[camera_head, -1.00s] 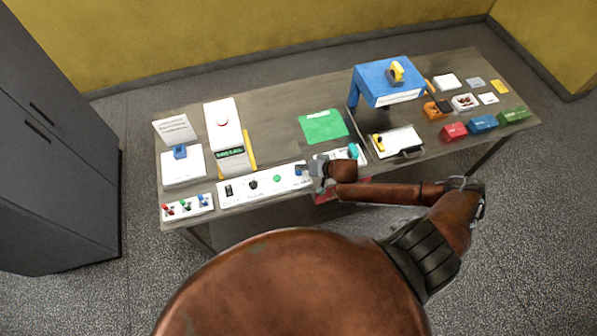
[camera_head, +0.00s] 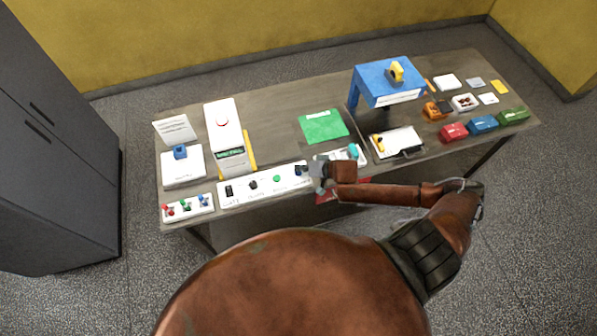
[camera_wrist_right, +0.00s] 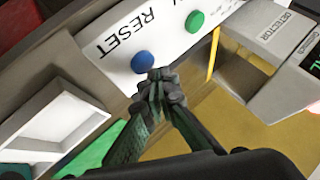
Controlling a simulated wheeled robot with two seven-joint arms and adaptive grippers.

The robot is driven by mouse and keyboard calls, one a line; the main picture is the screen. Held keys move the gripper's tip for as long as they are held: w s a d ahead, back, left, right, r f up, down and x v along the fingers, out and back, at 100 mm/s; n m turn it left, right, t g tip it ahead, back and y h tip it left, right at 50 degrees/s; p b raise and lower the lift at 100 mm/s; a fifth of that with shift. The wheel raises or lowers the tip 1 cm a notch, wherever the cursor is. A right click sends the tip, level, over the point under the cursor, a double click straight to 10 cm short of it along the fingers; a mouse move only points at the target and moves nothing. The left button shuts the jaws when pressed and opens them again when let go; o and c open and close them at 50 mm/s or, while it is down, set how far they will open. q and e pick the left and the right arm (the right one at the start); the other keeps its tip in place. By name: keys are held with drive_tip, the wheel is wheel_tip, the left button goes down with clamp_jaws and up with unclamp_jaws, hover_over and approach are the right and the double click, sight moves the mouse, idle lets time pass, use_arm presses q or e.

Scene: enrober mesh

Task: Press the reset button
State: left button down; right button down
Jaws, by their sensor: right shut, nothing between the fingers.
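The blue reset button (camera_wrist_right: 142,62) sits on the white control panel beside the printed word RESET in the right wrist view. In the head view it is largely hidden by my right gripper (camera_head: 307,171) at the right end of the panel (camera_head: 238,190). My right gripper (camera_wrist_right: 157,76) is shut and empty. Its fingertips overlap the button's lower edge in the wrist view; I cannot tell whether they touch it. My left gripper is not in view.
A green button (camera_wrist_right: 194,21) is on the same panel, with a black knob (camera_head: 253,185) farther left. A white detector (camera_head: 223,125) stands behind the panel. A tray (camera_wrist_right: 62,121) lies beside the panel. A blue stand (camera_head: 388,82) is farther right.

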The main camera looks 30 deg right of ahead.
sight(300, 173)
drive_tip(key=shift+f, duration=0.25)
drive_tip(key=shift+f, duration=0.5)
idle(0.8)
drive_tip(key=shift+r, duration=0.1)
drive_tip(key=shift+r+p, duration=0.8)
drive_tip(key=shift+p, duration=0.25)
wheel_tip(300, 173, up, 5)
drive_tip(key=p, duration=0.5)
drive_tip(key=shift+r+p, duration=0.1)
drive_tip(key=shift+p, duration=0.3)
drive_tip(key=shift+a, duration=0.1)
